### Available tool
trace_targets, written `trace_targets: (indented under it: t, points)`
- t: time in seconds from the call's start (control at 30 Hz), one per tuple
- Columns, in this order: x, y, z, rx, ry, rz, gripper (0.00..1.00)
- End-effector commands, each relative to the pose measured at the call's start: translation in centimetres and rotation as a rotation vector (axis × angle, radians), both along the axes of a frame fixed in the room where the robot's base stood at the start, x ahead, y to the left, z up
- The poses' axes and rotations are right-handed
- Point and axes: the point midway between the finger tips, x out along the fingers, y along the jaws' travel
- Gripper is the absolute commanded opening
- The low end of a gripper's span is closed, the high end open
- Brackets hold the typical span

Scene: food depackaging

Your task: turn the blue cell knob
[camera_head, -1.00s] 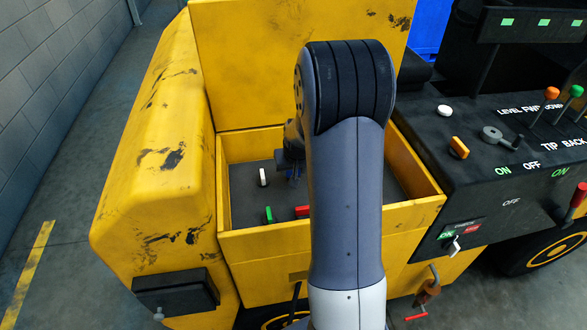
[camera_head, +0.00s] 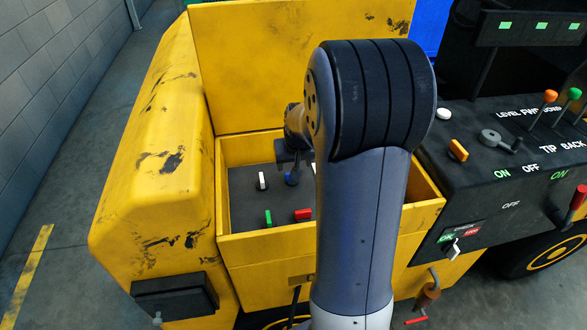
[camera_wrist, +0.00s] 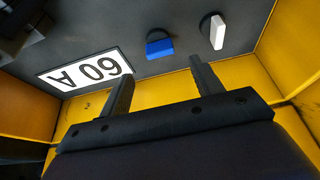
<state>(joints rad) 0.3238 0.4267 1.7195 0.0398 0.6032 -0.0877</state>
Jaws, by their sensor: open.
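The blue knob (camera_wrist: 159,47) sits on the dark panel inside the yellow box, in the upper middle of the wrist view. In the head view the blue knob (camera_head: 292,178) shows just below my gripper (camera_head: 292,152), partly covered. In the wrist view my gripper (camera_wrist: 160,70) is open, with its two fingers spread. The blue knob appears in line with the gap between the fingertips, apart from both. No finger appears to touch it. My gripper's fingertips are hard to make out in the head view.
A white knob (camera_wrist: 217,32) stands close to the right of the blue one. A label reading 60 A (camera_wrist: 85,69) lies on its other side. Green (camera_head: 268,218) and red (camera_head: 303,214) knobs sit nearer the front. Yellow walls (camera_head: 330,231) enclose the panel.

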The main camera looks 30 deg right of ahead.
Motion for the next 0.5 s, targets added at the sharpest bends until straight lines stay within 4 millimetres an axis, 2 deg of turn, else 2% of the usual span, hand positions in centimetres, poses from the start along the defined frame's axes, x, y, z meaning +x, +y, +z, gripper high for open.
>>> trace_targets:
  t: [0.1,0.2,0.5]
  points:
    - [-0.7,0.2,1.7,-0.001,-0.003,0.000,0.62]
    - [-1.0,0.3,2.7,0.000,-0.001,0.000,0.62]
    - [-1.4,0.4,3.4,0.000,0.001,0.000,0.62]
